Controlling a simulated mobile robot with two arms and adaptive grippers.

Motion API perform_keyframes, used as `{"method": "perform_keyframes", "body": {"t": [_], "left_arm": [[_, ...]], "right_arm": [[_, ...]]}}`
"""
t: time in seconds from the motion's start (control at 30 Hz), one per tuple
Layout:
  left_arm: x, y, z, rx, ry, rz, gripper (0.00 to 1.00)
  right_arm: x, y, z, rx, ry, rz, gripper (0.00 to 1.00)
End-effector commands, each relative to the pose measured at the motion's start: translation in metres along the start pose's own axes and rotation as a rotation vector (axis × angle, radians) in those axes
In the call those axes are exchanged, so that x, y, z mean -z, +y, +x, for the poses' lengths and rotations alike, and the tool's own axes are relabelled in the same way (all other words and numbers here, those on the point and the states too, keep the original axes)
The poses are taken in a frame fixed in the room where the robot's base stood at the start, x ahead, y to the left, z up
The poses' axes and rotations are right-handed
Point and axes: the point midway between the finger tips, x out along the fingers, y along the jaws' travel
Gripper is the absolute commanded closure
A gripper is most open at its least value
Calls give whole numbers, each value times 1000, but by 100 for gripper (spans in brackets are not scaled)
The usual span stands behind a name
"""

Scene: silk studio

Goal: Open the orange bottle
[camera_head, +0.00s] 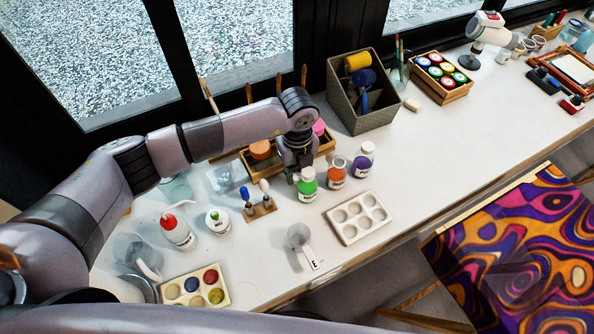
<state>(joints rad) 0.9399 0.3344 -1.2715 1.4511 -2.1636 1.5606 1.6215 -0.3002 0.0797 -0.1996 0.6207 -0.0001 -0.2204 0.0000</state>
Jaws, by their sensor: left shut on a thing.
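The orange bottle (336,174) stands upright on the white table, between the green bottle (307,188) and the purple bottle (362,163). It has a pale label, and its orange top shows. My left gripper (297,172) points down from above, to the left of the orange bottle and apart from it. Its jaws are at the green bottle's top and appear shut on that bottle; I cannot tell whether they grip the cap or the neck. The fingers are partly hidden by the green bottle. My right gripper is not in view.
A wooden tray (262,166) with orange and pink round tops lies behind the gripper. A white palette (359,217) and a scoop (300,238) lie in front. A tool box (357,122) stands behind. The table right of the purple bottle is clear.

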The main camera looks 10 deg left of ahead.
Motion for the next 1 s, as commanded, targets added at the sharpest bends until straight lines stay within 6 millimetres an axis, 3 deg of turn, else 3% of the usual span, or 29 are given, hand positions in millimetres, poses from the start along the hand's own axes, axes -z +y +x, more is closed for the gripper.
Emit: {"method": "perform_keyframes", "body": {"t": [0.03,0.07,0.33,0.73,1.0], "left_arm": [[0,0,4,0,0,0,100],[0,0,2,0,0,0,75],[0,0,1,0,0,-1,57],[0,0,-5,2,-1,0,57],[-2,-1,-55,5,-3,0,57]], "right_arm": [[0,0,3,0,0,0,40],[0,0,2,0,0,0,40],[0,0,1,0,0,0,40],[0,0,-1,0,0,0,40],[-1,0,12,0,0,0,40]]}}
